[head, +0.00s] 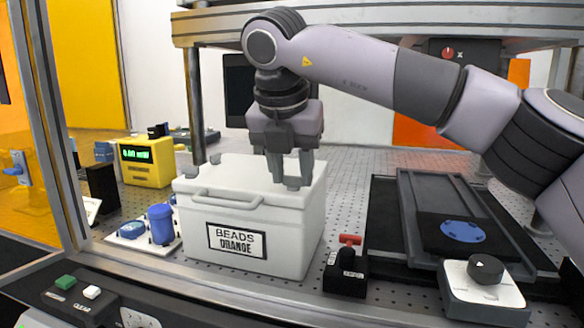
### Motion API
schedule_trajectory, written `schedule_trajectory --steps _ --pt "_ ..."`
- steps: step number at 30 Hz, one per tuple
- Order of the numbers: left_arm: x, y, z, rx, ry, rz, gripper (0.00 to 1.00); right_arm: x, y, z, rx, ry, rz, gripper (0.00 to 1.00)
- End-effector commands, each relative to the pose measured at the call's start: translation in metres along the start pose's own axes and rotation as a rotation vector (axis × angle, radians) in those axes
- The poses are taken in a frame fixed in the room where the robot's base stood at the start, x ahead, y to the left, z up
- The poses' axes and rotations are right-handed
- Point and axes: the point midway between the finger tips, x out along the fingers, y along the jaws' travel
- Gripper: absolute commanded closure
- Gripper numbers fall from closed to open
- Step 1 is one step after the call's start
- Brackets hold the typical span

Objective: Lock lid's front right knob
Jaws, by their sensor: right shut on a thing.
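A white box (267,241) labelled "BEADS ORANGE" stands upright on the perforated table, with its lid (235,174) on top and a handle on the front. My right gripper (291,174) points straight down over the lid's right side. It is shut on the small grey front right knob (293,184), and its fingers partly hide it. Other small grey knobs show at the front left (191,171) and back left (215,158) of the lid. The back right corner is hidden behind my gripper. My left gripper is not in view.
A black switch box (346,273) with a red part stands close to the box's right. A dark stage with a blue disc (462,231) lies further right. Blue containers (160,223) and a yellow meter (146,162) stand left. A metal frame crosses above.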

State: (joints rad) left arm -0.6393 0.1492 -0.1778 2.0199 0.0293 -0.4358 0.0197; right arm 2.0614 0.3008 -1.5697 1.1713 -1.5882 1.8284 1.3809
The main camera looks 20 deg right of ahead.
Motion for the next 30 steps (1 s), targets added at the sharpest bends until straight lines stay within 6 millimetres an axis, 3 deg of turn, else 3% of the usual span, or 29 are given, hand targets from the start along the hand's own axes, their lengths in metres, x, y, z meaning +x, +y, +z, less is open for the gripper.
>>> schedule_trajectory --steps 1,3,14,24,30 --pt "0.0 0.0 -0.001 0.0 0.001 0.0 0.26 -0.002 0.0 0.002 0.003 -0.005 0.004 0.59" --pt "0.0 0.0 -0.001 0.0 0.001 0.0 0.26 -0.002 0.0 0.002 0.003 -0.005 0.004 0.36" --pt "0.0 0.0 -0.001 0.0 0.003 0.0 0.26 -0.005 0.0 0.001 0.0 -0.003 0.002 0.36" --pt "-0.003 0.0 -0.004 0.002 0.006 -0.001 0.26 -0.058 0.0 0.001 0.002 -0.005 0.005 0.36" --pt "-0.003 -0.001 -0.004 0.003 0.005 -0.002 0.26 -0.072 0.0 0.001 0.001 -0.003 0.004 0.36"
